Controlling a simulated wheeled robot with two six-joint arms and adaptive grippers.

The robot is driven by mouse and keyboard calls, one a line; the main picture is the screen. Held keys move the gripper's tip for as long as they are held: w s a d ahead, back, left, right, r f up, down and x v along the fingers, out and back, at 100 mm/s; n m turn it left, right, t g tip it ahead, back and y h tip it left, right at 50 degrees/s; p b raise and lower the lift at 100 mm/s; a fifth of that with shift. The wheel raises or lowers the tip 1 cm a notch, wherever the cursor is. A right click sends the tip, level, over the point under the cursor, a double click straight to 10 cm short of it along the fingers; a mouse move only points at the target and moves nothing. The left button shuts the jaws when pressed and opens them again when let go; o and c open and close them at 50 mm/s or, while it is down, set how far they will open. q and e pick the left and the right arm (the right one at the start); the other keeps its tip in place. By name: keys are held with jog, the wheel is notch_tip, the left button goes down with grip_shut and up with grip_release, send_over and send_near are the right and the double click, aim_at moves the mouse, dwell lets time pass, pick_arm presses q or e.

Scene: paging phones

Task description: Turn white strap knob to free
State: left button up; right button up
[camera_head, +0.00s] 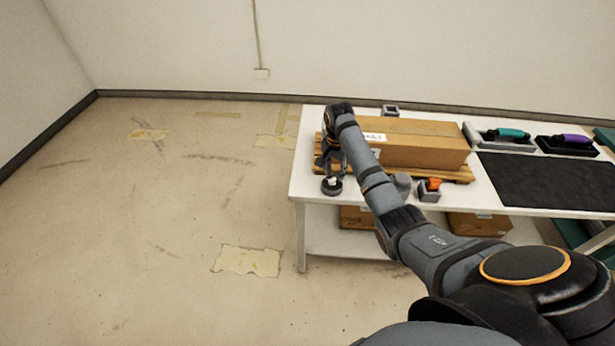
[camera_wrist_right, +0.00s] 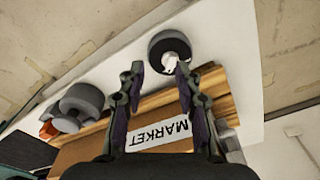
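The white knob (camera_head: 333,182) sits on a dark round base at the left front edge of the table. In the right wrist view the white knob (camera_wrist_right: 170,60) shows just ahead of and between my fingertips, nearer the right-hand finger. My right gripper (camera_head: 330,170) is above the knob, pointing down, with its fingers apart; the wrist view shows the open right gripper (camera_wrist_right: 160,69) with nothing held. I cannot tell whether a finger touches the knob. The knob's strap is not clearly visible. My left gripper is in neither view.
A cardboard box (camera_head: 425,143) labelled MARKET lies on a wooden pallet (camera_head: 455,174) close behind the knob. A grey knob (camera_wrist_right: 80,105) and an orange knob (camera_head: 433,184) stand along the front edge. A black mat (camera_head: 550,180) and handled tools lie right. Floor left of the table is clear.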

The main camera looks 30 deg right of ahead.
aim_at(333, 179)
notch_tip(333, 179, up, 5)
jog(key=w+d+m, duration=0.2)
jog(key=w+m, duration=0.1)
jog(key=shift+y, duration=0.3)
jog(key=f, duration=1)
jog(key=shift+s+a+f+p, duration=0.1)
jog(key=shift+a+f+p, duration=0.1)
jog(key=shift+f+p, duration=0.15)
jog(key=shift+r, duration=0.1)
grip_shut()
